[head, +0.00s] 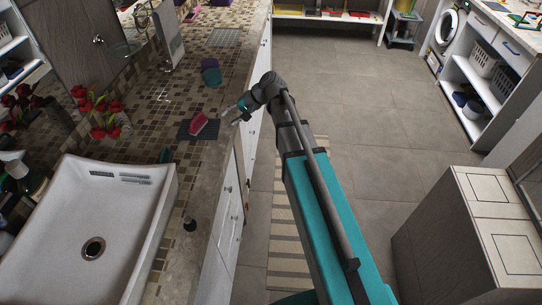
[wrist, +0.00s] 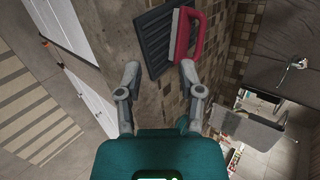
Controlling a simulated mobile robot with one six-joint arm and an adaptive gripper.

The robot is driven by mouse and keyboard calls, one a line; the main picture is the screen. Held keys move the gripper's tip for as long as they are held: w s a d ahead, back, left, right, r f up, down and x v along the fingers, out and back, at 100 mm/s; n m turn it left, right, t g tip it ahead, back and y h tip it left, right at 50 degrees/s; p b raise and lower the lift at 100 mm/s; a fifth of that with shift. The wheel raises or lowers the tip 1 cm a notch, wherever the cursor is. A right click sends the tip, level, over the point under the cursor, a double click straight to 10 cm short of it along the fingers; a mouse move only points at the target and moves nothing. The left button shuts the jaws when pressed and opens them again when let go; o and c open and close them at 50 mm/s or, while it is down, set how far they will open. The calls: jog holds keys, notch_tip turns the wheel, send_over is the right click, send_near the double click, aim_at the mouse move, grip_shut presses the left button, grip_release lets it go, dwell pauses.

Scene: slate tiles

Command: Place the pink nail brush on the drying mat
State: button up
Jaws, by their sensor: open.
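The pink nail brush (head: 198,122) rests on the dark drying mat (head: 214,130) on the tiled counter. In the wrist view the brush (wrist: 188,37) shows a pinkish-red looped handle and a pale bristle strip. It lies along the right side of the ridged mat (wrist: 152,40), and I cannot tell whether part of it overhangs. My gripper (head: 236,113) is just right of the mat, near the counter's front edge. In the wrist view my gripper (wrist: 158,70) has its fingers spread wide, with nothing between them and the brush ahead of the right fingertip.
A white sink (head: 125,235) fills the near counter. A small dark stopper-like object (head: 190,224) and a green item (head: 165,155) lie near it. Red roses (head: 97,110) stand behind. Teal and purple items (head: 211,76) lie farther along. Counter between them and the mat is clear.

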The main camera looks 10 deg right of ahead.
jog(key=s+d+f+n+h, duration=0.1)
jog(key=s+d+f+h, duration=0.1)
jog(key=s, duration=0.4)
jog(key=s+d+f+n+g+h, duration=0.1)
jog(key=s+d+f+h, duration=0.1)
jog(key=s+d+h, duration=0.2)
jog(key=s+d+f+n+g+h, duration=0.1)
jog(key=s+d+f+n+h, duration=0.1)
jog(key=s+d, duration=0.3)
jog(key=s+h, duration=0.1)
jog(key=s, duration=0.3)
jog(key=shift+s+f+h, duration=0.25)
jog(key=shift+f+h, duration=0.1)
jog(key=shift+h, duration=0.05)
